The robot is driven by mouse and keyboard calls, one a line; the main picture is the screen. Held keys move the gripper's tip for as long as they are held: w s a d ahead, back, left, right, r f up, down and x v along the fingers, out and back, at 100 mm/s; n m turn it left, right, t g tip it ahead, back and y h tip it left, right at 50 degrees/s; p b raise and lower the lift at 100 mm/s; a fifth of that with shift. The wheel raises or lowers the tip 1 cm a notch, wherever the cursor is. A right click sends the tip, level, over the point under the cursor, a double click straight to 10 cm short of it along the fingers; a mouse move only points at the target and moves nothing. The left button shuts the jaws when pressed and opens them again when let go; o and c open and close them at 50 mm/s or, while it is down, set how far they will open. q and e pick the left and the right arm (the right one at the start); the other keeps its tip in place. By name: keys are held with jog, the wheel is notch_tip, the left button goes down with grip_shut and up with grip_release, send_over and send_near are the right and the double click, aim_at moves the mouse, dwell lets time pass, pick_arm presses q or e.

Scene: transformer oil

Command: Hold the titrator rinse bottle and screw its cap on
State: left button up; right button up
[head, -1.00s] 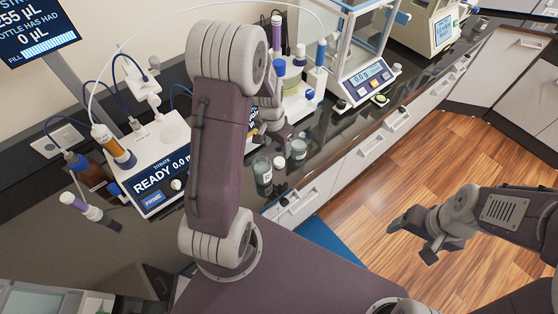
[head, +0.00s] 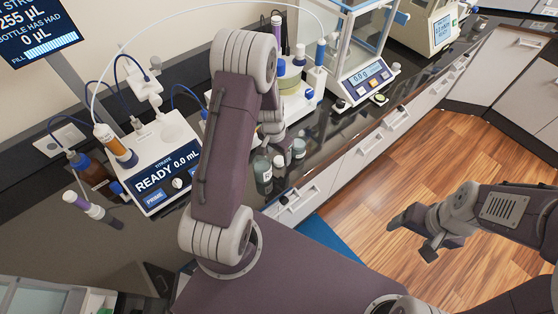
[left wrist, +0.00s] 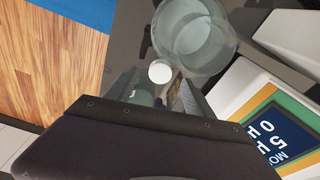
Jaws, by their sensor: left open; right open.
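A small greenish bottle with a pale label (head: 262,173) stands on the dark counter in the head view. A small pale-topped piece (head: 279,164) is beside it; I cannot tell for sure if this is the cap. My left gripper (left wrist: 157,82) is open and points down over the counter. In the left wrist view a round white cap-like disc (left wrist: 160,71) and part of a translucent bottle (left wrist: 145,97) show near its fingers, with nothing gripped. In the head view my arm partly hides this gripper. My right gripper (head: 428,236) is open and empty above the wooden floor.
A clear glass jar (left wrist: 198,42) stands close beyond the left fingers. The titrator (head: 165,165) is left of the bottles, and a balance (head: 368,80) is behind to the right. A purple-topped tube (head: 95,208) lies at the left. The counter edge is near the bottles.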

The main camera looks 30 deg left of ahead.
aim_at(279, 160)
pick_arm(q)
jog(key=f, duration=0.3)
jog(key=shift+w+f, duration=0.1)
jog(key=shift+w, duration=0.2)
jog(key=shift+s, duration=0.1)
jog(key=shift+c, duration=0.3)
grip_shut()
notch_tip(279, 160, up, 10)
